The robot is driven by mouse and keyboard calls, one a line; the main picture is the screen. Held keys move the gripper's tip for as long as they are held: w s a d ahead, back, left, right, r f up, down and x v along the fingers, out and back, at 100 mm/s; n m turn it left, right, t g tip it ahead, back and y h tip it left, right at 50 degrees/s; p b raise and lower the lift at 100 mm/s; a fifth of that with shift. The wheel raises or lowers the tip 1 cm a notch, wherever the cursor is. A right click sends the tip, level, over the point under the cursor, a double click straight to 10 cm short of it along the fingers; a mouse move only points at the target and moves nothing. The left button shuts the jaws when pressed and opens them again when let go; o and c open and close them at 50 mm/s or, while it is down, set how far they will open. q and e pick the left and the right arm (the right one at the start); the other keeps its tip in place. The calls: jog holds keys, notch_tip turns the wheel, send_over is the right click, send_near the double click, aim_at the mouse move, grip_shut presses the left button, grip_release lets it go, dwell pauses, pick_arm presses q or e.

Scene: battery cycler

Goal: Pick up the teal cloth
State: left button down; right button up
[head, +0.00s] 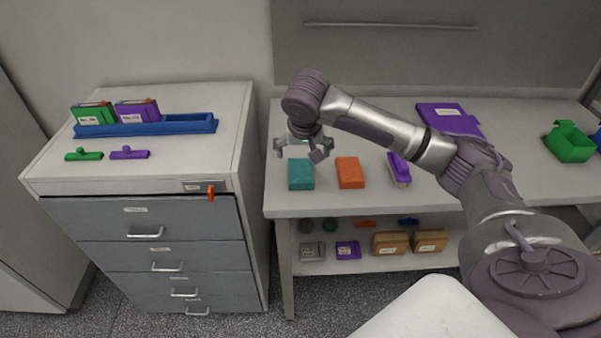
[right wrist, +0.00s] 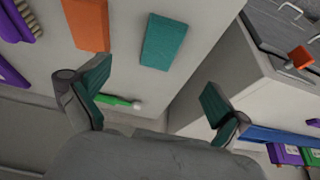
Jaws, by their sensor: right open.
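The teal cloth (head: 301,174) lies flat and folded on the left end of the white workbench, left of an orange cloth (head: 349,172). My right gripper (head: 300,150) hangs above and just behind the teal cloth in the head view, open and empty. In the right wrist view the teal cloth (right wrist: 163,42) shows beyond and between the two spread fingers (right wrist: 150,98), apart from them. My left gripper is not in view.
A purple brush (head: 399,168) lies right of the orange cloth. A green-handled item (right wrist: 120,101) lies behind the teal cloth, mostly hidden in the head view. A drawer cabinet (head: 160,188) stands left across a narrow gap. A green bin (head: 569,143) stands far right.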

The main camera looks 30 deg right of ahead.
send_over(301, 174)
jog(key=s+a, duration=0.1)
jog(key=s, duration=0.1)
notch_tip(301, 174, down, 6)
jog(key=shift+f+p, duration=0.2)
jog(key=shift+p, duration=0.15)
jog(key=shift+w+d+f+p, duration=0.15)
jog(key=shift+f+p, duration=0.15)
jog(key=shift+f, duration=0.25)
jog(key=x, duration=0.4)
jog(key=shift+f+p, duration=0.1)
jog(key=shift+p, duration=0.3)
jog(key=c, duration=1.2)
jog(key=shift+o, duration=0.2)
